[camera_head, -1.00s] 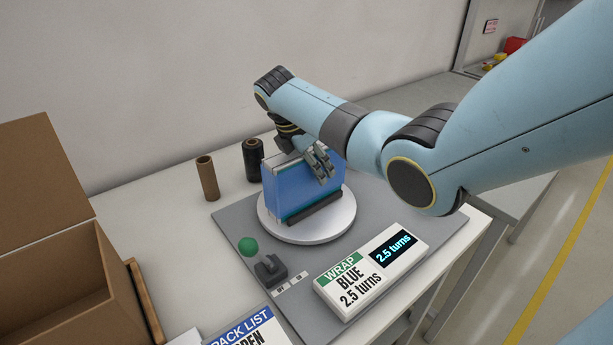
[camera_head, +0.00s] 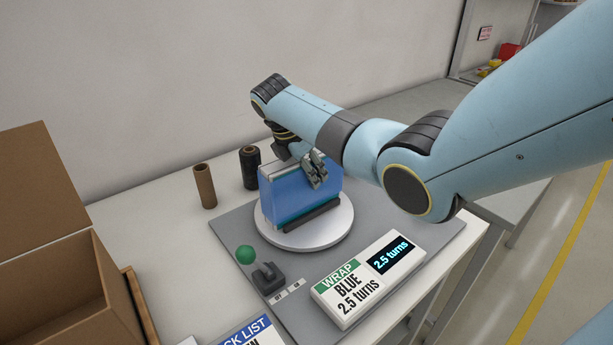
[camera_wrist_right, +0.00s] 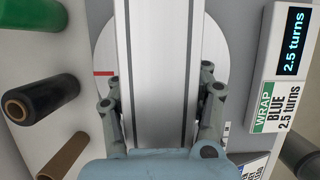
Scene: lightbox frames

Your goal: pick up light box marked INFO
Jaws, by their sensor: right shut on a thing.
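The light box (camera_head: 298,196) is a slim upright box with a blue face and pale edges, standing on the round white turntable (camera_head: 335,236). No INFO marking shows on the parts I see. My right gripper (camera_head: 314,170) reaches over it from above and is shut on its upper part. In the right wrist view the gripper (camera_wrist_right: 160,108) has a finger on each side of the box's pale, dark-lined edge (camera_wrist_right: 158,50). The fingers hide part of the box. My left gripper is not in view.
A WRAP sign (camera_head: 345,292) reading "BLUE 2.5 turns" stands front right of the turntable. A brown roll (camera_head: 204,186) and a black roll (camera_head: 250,168) stand behind left. An open cardboard box (camera_head: 50,275) is at far left.

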